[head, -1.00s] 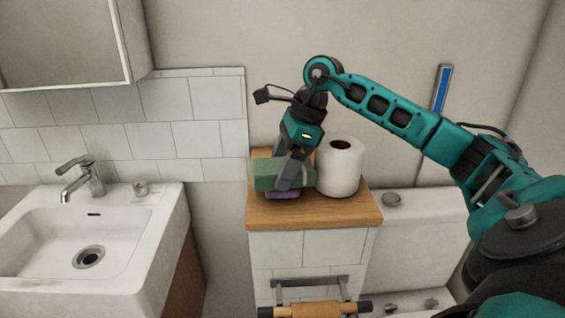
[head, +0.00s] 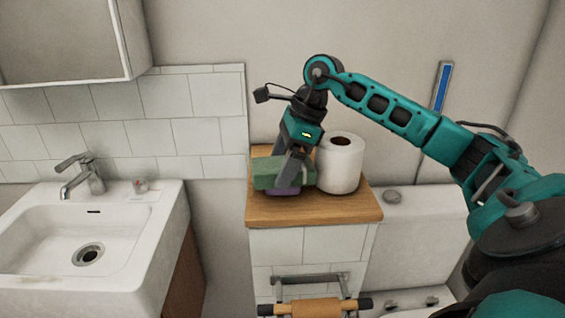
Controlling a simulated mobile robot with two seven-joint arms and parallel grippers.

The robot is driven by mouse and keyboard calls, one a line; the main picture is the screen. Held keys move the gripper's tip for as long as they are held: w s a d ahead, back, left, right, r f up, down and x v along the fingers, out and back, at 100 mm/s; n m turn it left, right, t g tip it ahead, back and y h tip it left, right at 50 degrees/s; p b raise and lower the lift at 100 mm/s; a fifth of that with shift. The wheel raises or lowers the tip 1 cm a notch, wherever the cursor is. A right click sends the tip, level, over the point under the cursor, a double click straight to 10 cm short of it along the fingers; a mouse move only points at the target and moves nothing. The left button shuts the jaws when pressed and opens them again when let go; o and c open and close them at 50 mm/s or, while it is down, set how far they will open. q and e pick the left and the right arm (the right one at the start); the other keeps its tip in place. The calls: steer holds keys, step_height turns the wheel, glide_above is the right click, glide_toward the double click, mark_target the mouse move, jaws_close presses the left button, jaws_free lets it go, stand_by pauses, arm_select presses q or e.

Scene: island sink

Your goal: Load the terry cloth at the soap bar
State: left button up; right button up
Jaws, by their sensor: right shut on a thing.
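A green folded block, which looks like the terry cloth (head: 267,173), is over the wooden top of the tiled cabinet. A purple bar, which looks like the soap bar (head: 283,191), shows just under its lower edge and is mostly hidden. I cannot tell whether the cloth rests on the bar or hangs just above it. My right gripper (head: 287,180) points down and is shut on the green cloth at its right part. My left gripper is out of view.
A white paper roll (head: 341,165) stands upright close to the right of my right gripper. The wooden top (head: 320,208) is bare along its front. A sink (head: 50,235) with a tap is at left. A tan roll (head: 315,307) on a metal holder is below.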

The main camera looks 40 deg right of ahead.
mark_target(282, 163)
steer(key=shift+f, duration=0.5)
stand_by(1.0)
step_height(282, 163, up, 7)
steer(key=p, duration=0.5)
steer(key=shift+r+p, duration=0.1)
steer(key=shift+p, duration=0.2)
stand_by(0.7)
